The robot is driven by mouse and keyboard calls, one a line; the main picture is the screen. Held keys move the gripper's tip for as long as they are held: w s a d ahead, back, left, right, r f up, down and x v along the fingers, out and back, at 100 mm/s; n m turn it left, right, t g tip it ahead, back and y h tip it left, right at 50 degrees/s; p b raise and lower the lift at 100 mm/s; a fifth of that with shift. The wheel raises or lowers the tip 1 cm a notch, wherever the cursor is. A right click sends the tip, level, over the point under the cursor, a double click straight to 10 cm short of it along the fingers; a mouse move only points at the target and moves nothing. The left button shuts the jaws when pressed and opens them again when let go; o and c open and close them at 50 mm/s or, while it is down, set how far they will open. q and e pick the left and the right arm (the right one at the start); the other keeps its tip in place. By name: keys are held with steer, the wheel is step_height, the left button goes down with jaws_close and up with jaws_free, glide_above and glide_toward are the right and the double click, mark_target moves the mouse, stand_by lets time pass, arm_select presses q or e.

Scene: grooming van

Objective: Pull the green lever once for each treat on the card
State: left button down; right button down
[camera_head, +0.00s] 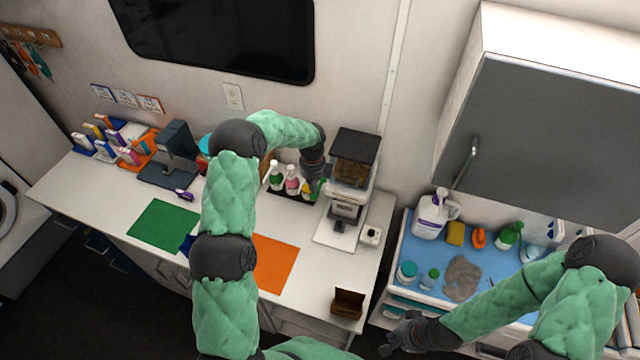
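A treat dispenser (345,187) with a dark lid and a clear bin of brown treats stands at the right part of the white counter. My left gripper (314,178) points down right beside its left side. A small green patch shows by the gripper's tip; I cannot tell whether it is the lever or a bottle behind. The fingers are too small and dark to read. My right gripper (390,341) is low in front of the blue-topped cart, apart from everything. No card with treats can be made out clearly; a small brown holder (347,303) stands at the counter's front right corner.
Several bottles (291,183) stand in a dark tray left of the dispenser. A green mat (165,226) and an orange mat (275,262) lie on the counter. A blue-topped cart (411,248) holds bottles and a grey cloth. A grey cabinet (545,140) hangs above it.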

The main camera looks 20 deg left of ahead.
mark_target(313, 199)
arm_select(q)
steer(key=shift+f+b, duration=2.65)
steer(key=shift+f, duration=1.2)
steer(key=shift+r, duration=0.15)
steer(key=shift+r+p, duration=2)
steer(key=shift+r, duration=1.75)
steer(key=shift+r+p, duration=1.3)
steer(key=shift+r, duration=1.25)
steer(key=shift+f, duration=0.1)
